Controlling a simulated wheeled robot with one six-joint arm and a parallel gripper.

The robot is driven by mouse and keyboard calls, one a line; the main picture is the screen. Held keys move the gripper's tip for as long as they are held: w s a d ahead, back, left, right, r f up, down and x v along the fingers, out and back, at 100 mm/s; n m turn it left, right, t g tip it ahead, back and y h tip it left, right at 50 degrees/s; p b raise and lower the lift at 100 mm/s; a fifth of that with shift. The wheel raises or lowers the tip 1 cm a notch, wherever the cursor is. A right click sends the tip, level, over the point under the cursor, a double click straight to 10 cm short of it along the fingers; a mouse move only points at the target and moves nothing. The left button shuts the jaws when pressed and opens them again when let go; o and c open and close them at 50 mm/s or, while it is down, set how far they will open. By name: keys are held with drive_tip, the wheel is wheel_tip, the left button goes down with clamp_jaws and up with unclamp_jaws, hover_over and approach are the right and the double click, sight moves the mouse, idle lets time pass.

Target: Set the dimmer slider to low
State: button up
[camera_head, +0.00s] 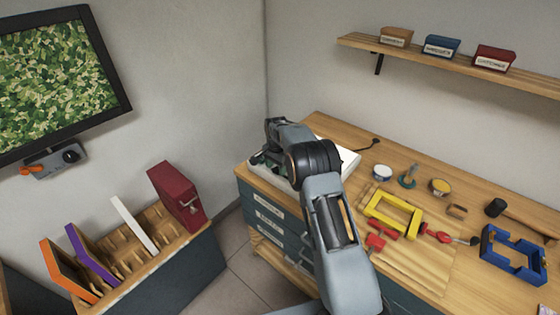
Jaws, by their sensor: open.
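I cannot make out the dimmer slider in this view. A white flat-topped thing (347,160) lies on the left end of the wooden workbench, with a black cord beside it. My arm hides much of it, so I cannot tell whether it bears the slider. My gripper (262,157) is over the bench's left end, at the left side of the white thing. It is open, but its fingers are small and partly hidden, and I cannot tell whether they touch anything.
Yellow (393,214) and blue (513,254) frames, red clamps and small tools lie on the bench's right. A shelf (450,65) holds three boxes. A rack (150,240) stands left.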

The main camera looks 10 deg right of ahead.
sight(277, 168)
wheel_tip(277, 168, up, 14)
drive_tip(key=b, duration=0.1)
idle(0.4)
drive_tip(key=shift+d+f, duration=0.1)
